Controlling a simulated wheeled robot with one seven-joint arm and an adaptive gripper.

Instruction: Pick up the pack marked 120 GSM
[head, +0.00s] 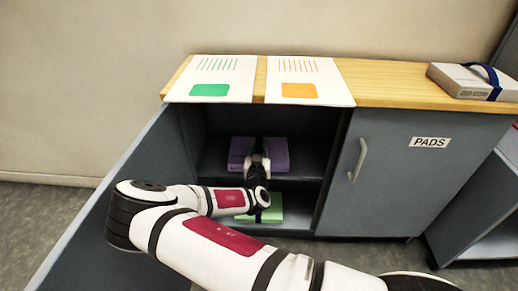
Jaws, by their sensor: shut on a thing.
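A purple pack (277,155) is on the upper shelf inside the open cabinet. My gripper (258,160) reaches into the cabinet and is shut on the purple pack, covering its middle. A green pack (270,212) lies on the level below, partly hidden behind my arm. No 120 GSM marking can be read on either pack from here.
The left door (110,195) stands open; the right door (415,170), labelled PADS, is closed. Two sheets, with green (215,75) and orange (300,75) marks, lie on the wooden top (385,85). A grey pack with a blue band (465,82) sits at right.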

